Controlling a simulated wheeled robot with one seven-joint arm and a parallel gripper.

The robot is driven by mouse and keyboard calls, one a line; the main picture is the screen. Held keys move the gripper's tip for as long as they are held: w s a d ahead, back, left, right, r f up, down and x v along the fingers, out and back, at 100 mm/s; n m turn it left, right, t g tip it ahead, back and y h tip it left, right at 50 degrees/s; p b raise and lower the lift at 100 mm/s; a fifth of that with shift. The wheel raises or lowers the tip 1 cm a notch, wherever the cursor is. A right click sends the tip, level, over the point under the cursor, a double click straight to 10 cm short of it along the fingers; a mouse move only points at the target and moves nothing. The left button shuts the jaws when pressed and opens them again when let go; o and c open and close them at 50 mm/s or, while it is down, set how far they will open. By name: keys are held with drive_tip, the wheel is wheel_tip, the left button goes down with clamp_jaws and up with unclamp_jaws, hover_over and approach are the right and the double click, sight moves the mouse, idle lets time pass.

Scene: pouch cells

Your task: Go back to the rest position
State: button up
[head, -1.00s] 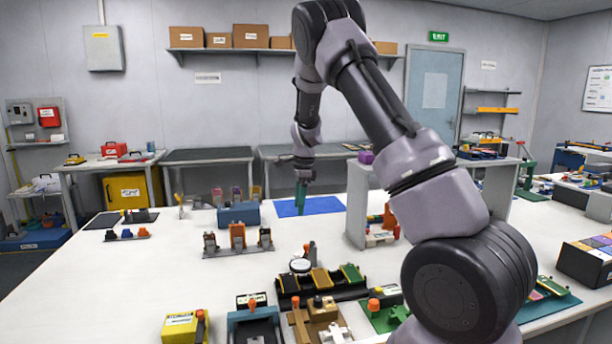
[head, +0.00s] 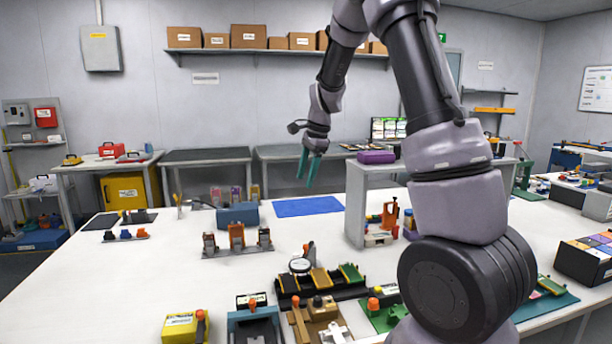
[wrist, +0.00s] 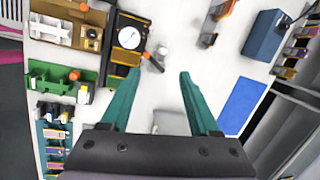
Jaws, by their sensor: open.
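My gripper (head: 309,166) hangs in the air above the far part of the white table (head: 120,285), near the blue mat (head: 308,206). Its two teal fingers are apart with nothing between them. In the wrist view my gripper (wrist: 160,85) also shows open and empty, with the white table top below it. The blue mat (wrist: 243,104) lies to the right of the fingers there and is bare.
A grey raised shelf (head: 354,205) with a purple box (head: 376,157) on it stands right of my gripper. A blue box (head: 238,214) and a rack of small holders (head: 237,240) stand to the left. Several fixtures, including a dial gauge (head: 300,265), fill the near table.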

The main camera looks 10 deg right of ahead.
drive_tip(key=s+d+r+n+t, duration=0.1)
drive_tip(key=s+r+n, duration=0.2)
drive_tip(key=s, duration=0.7)
drive_tip(key=s+d+r+n+t, duration=0.1)
drive_tip(key=s+r+n+t, duration=0.1)
drive_tip(key=s+r+n, duration=0.2)
drive_tip(key=s+d+r+n+t, duration=0.1)
drive_tip(key=s+r+n, duration=0.3)
drive_tip(key=s, duration=1.1)
wheel_tip(320, 180, up, 4)
drive_tip(key=shift+s+f+t, duration=0.1)
drive_tip(key=shift+s+t, duration=0.2)
drive_tip(key=shift+t, duration=0.3)
